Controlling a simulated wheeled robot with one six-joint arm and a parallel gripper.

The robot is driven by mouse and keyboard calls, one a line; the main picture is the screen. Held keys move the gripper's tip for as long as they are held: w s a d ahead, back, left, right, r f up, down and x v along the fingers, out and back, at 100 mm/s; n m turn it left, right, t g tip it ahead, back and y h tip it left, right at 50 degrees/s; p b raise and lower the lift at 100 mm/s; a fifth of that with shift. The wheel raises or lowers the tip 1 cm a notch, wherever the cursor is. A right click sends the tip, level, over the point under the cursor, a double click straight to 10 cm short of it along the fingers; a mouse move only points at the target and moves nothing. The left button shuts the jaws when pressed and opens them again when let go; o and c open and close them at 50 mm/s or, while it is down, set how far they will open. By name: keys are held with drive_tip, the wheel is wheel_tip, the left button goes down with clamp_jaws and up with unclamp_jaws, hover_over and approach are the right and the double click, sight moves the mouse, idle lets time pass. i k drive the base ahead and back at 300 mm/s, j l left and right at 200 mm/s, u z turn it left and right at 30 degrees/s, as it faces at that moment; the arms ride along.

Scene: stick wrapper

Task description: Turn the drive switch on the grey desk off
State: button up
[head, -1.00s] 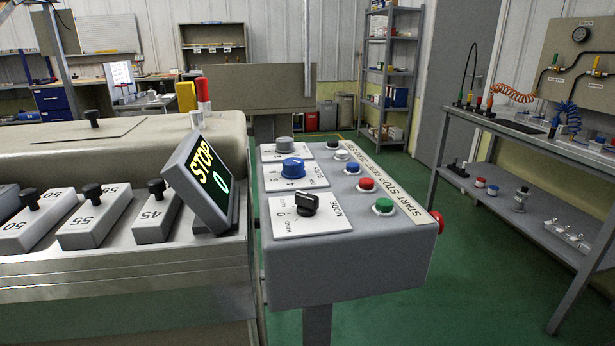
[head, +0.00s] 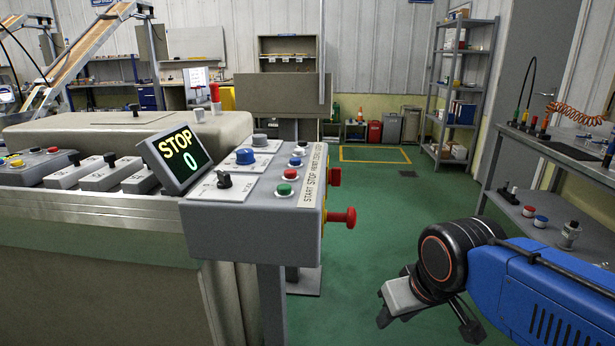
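The grey desk (head: 240,228) stands left of centre on a post. Its sloping top has a black knob (head: 224,180) on a white plate at the front, a blue knob (head: 245,156) behind it, and a grey knob (head: 260,140) at the back. The labels are too small here to tell which is the drive switch. The black knob's exact pointing is unclear. My gripper (head: 428,327) is at lower right, well apart from the desk, with its fingers spread and nothing seen between them.
Green, red and other push buttons (head: 284,189) line the desk's right part. A red mushroom knob (head: 342,218) sticks out from its right side. A screen (head: 176,158) left of it reads STOP 0. A grey bench (head: 545,160) stands at right; green floor between is clear.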

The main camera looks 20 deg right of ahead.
sight(334, 175)
drive_tip(key=k+l+u, duration=0.3)
drive_tip(key=k+l, duration=0.45)
